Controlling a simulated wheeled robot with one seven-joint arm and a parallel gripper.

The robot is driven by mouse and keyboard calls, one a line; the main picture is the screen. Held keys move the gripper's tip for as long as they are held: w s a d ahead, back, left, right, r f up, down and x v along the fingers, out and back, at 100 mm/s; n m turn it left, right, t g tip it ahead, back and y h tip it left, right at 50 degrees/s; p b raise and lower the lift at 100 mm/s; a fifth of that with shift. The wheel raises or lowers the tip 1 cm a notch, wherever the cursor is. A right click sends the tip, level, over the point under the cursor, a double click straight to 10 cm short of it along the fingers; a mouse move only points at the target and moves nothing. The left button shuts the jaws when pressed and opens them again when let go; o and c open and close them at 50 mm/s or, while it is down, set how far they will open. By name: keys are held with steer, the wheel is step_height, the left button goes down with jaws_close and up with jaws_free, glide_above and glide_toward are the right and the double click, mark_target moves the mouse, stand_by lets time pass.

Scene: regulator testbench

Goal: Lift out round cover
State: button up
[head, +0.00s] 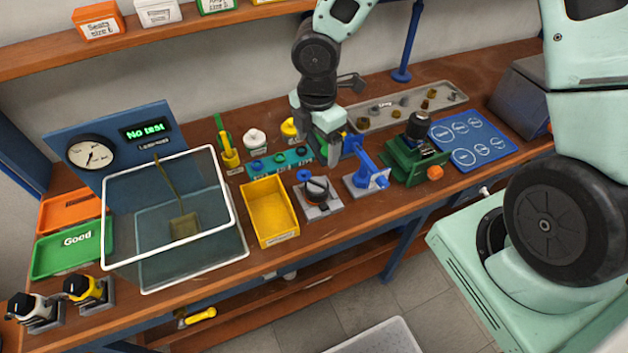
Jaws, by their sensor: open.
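My gripper (334,158) points down over the middle of the bench, open, with nothing seen between its fingers. It is above and behind a grey square fixture (322,209) that has a dark round part (316,188) in it. This may be the round cover, but I cannot tell for sure. A green vise (402,165) to the right holds another dark upright part (417,126). My gripper is apart from both and partly hides the teal strip and the blue stand behind it.
A yellow bin (269,210) stands left of the fixture, and a blue press-like stand (366,180) stands close on its right. A clear water tank (190,262), a grey parts tray (445,97) and a blue mat (490,140) take up more bench. A shelf (150,42) runs above.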

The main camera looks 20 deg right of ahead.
mark_target(317, 185)
step_height(317, 185, down, 14)
steer(key=shift+s+d+f, duration=0.1)
steer(key=shift+f, duration=0.1)
stand_by(0.4)
steer(key=c, duration=1)
